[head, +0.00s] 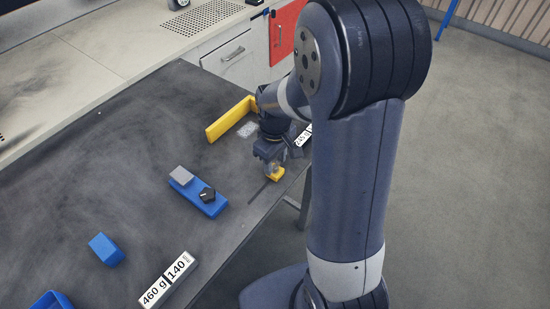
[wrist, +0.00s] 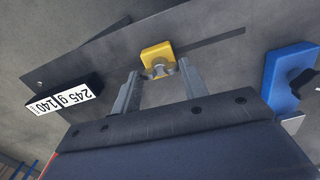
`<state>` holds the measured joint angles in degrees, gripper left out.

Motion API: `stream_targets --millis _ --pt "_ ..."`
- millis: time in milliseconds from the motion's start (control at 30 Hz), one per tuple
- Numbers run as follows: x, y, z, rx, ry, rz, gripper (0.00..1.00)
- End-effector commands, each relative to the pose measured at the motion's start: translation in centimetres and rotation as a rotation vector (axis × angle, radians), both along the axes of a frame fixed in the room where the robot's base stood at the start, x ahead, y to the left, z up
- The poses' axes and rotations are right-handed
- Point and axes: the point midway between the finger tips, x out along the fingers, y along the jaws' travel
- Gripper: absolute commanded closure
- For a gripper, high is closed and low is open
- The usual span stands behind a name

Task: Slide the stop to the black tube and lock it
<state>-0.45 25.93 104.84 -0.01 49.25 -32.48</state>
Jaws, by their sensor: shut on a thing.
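The yellow stop (head: 276,174) is by the table's right edge, at a dark slot (head: 258,193) in the top. In the wrist view the stop (wrist: 154,52) carries a pale grey knob (wrist: 159,69) on its near side. My gripper (head: 270,166) is over the stop; in the wrist view its fingers (wrist: 160,72) are on either side of the knob and shut on it. The slot (wrist: 215,48) runs off to the right of the stop there. I cannot make out a black tube in either view.
A blue base (head: 208,204) with a black knob (head: 207,194) and grey block (head: 181,175) lies left of my gripper. A yellow rail (head: 230,120) stands behind. A blue block (head: 105,249) and labels (head: 168,280) (wrist: 62,101) are nearby. The table's middle is clear.

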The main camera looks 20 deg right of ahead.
Motion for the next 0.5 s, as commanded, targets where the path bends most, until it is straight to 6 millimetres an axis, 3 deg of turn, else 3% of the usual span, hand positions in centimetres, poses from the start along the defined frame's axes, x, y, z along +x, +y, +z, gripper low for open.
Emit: stream_targets --millis 500 --pt "0.06 0.02 0.09 0.000 -0.002 0.426 0.81"
